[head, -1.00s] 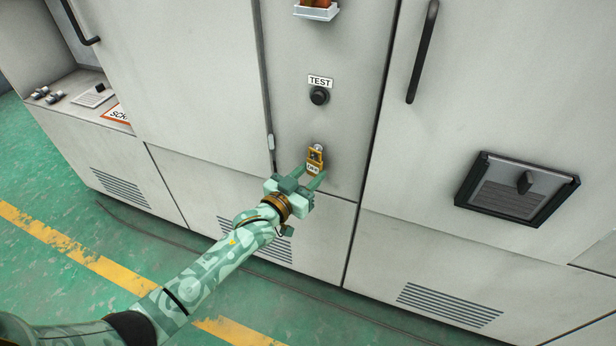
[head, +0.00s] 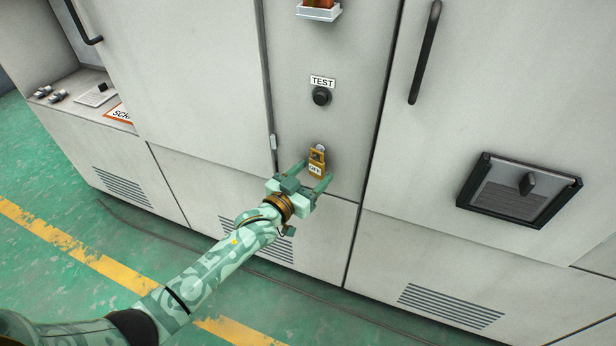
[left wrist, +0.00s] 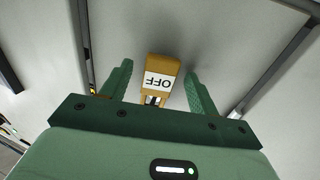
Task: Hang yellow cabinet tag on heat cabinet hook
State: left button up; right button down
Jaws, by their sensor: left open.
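The yellow tag (head: 317,163) with a white OFF label is on the front of the grey cabinet's middle panel, below the TEST button. Its top is at a small round silver hook (head: 319,148). In the left wrist view the tag (left wrist: 160,78) is between the two green fingers, with visible gaps on both sides. My left gripper (head: 317,170) is open around the tag, apart from it. How the tag's loop sits on the hook is too small to tell. My right gripper is not in view.
A black TEST button (head: 321,96) is above the tag. A small white tray (head: 318,11) with orange items is higher up. A long black handle (head: 425,52) and a recessed black-framed switch (head: 518,188) are to the right.

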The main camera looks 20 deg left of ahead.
pick_arm(q)
jog(key=p+v, duration=0.5)
jog(key=v, duration=1)
jog(key=s+a+f+g+y+p, duration=0.1)
jog(key=s+a+f+g+y, duration=0.2)
jog(key=s+f, duration=0.7)
jog(key=s+a+f+g+y+p, duration=0.1)
jog(key=s+a+f+g, duration=0.35)
jog(key=f, duration=0.95)
jog(key=s+d+f+g+y+p, duration=0.1)
jog(key=s+f+g, duration=0.25)
jog(key=s, duration=0.75)
jog(key=s+f+g+p, duration=0.1)
jog(key=s+f+g, duration=0.25)
jog(key=s, duration=0.75)
jog(key=s+d+g+p, duration=0.1)
jog(key=s+d+g, duration=0.1)
jog(key=s, duration=1.2)
jog(key=shift+d+f+g, duration=0.25)
jog(key=shift+d+g, duration=0.1)
jog(key=shift+d, duration=0.55)
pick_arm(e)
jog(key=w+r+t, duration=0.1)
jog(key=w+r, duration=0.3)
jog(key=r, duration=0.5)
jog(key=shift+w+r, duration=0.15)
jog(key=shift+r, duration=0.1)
